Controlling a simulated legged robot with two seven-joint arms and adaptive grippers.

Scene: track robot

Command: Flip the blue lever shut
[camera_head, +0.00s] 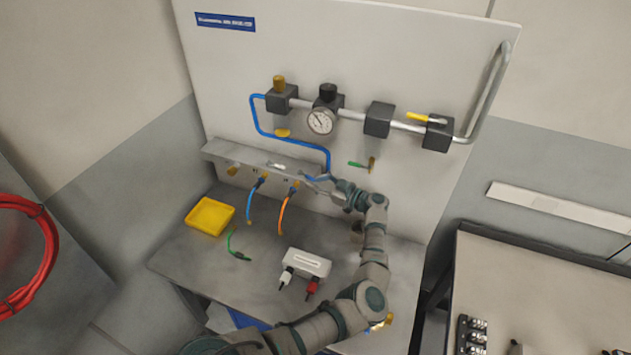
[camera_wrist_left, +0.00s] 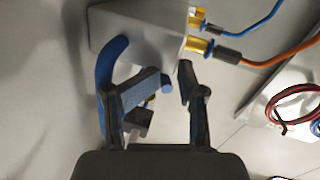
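In the wrist view, the blue lever (camera_wrist_left: 147,83) shows as a short blue bar between my fingers, below a grey manifold block (camera_wrist_left: 135,28). Its left part lies close to the left finger; I cannot tell if they touch. My left gripper (camera_head: 323,184) is open, with a clear gap between its fingertips. In the head view it reaches the right end of the grey manifold shelf (camera_head: 225,151) on the white panel. The lever is too small and partly hidden there to read. My right gripper is not in view.
A blue hose (camera_head: 290,140) runs down the panel to the manifold. Blue and orange cables (camera_head: 284,212) hang from it. A pressure gauge (camera_head: 321,121), a yellow lever (camera_head: 418,117) and a green lever (camera_head: 357,164) are nearby. A yellow tray (camera_head: 210,216) and white box (camera_head: 307,262) sit below.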

